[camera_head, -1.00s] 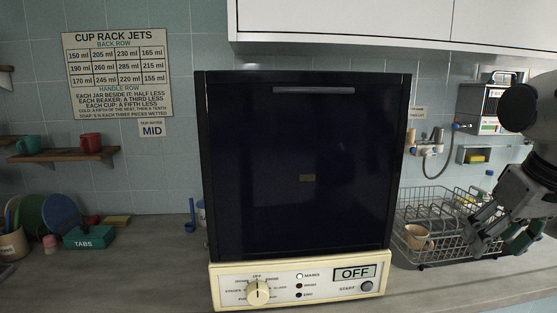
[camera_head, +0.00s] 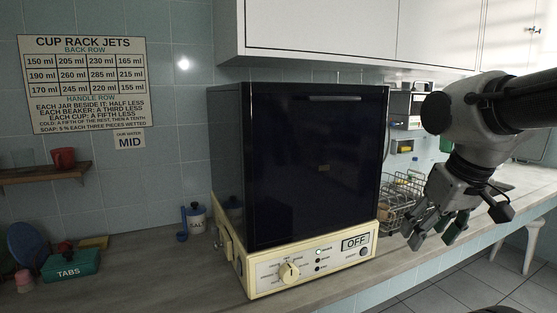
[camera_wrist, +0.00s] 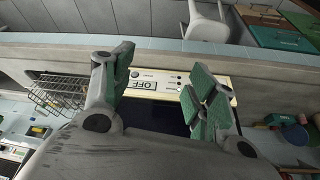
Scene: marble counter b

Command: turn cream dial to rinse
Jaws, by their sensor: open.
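The cream dial (camera_head: 289,272) sits on the left of the cream control panel (camera_head: 262,283) under a dark, closed dishwasher door (camera_head: 318,165). Its pointer is up near the OFF mark; the small labels are too blurred to read. The display (camera_head: 355,242) at the panel's right reads OFF. My gripper (camera_head: 438,236) is open and empty, right of the panel and in front of the rack. In the wrist view my gripper's green-padded fingers (camera_wrist: 160,88) are spread, with the display (camera_wrist: 143,85) between them. The dial is not clearly visible there.
A wire rack (camera_head: 400,200) stands right of the dishwasher. A salt jar (camera_head: 196,218) and a green TABS box (camera_head: 72,263) stand to the left. The counter in front of the panel is narrow; its edge (camera_head: 400,284) drops to the floor.

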